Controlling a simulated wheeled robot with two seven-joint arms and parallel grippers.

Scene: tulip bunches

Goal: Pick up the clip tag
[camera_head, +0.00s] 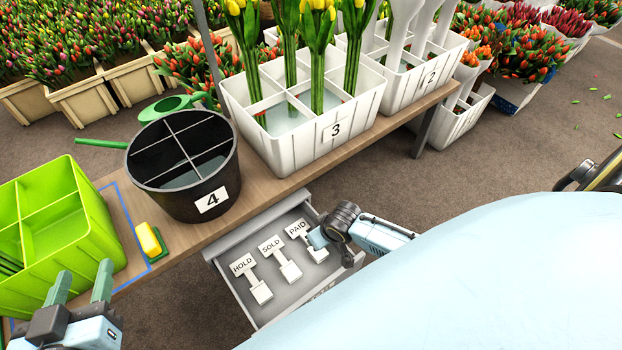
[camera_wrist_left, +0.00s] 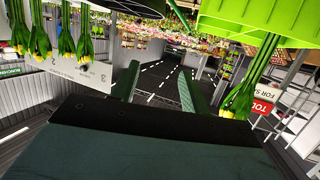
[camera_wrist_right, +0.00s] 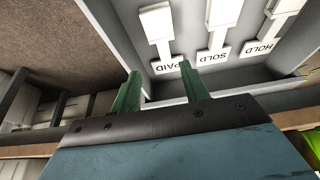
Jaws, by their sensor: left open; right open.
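Three white clip tags lie in the open grey drawer (camera_head: 233,276) under the table: HOLD (camera_head: 243,265), SOLD (camera_head: 272,245) and PAID (camera_head: 298,229). My right gripper (camera_head: 318,239) is over the drawer's right side, close to the PAID tag. In the right wrist view, its open fingers (camera_wrist_right: 162,84) point toward the PAID label (camera_wrist_right: 170,65), with nothing between them; I cannot tell whether they touch it. The SOLD (camera_wrist_right: 215,52) and HOLD (camera_wrist_right: 262,48) tags lie farther right there. My left gripper (camera_head: 81,284) is open and empty beside the green crate.
The green divided crate (camera_head: 98,228), a yellow sponge (camera_head: 149,240), black bucket 4 (camera_head: 228,180) and white crate 3 (camera_head: 300,152) stand on the wooden table (camera_head: 262,193). A green watering can (camera_head: 165,106) is behind the bucket.

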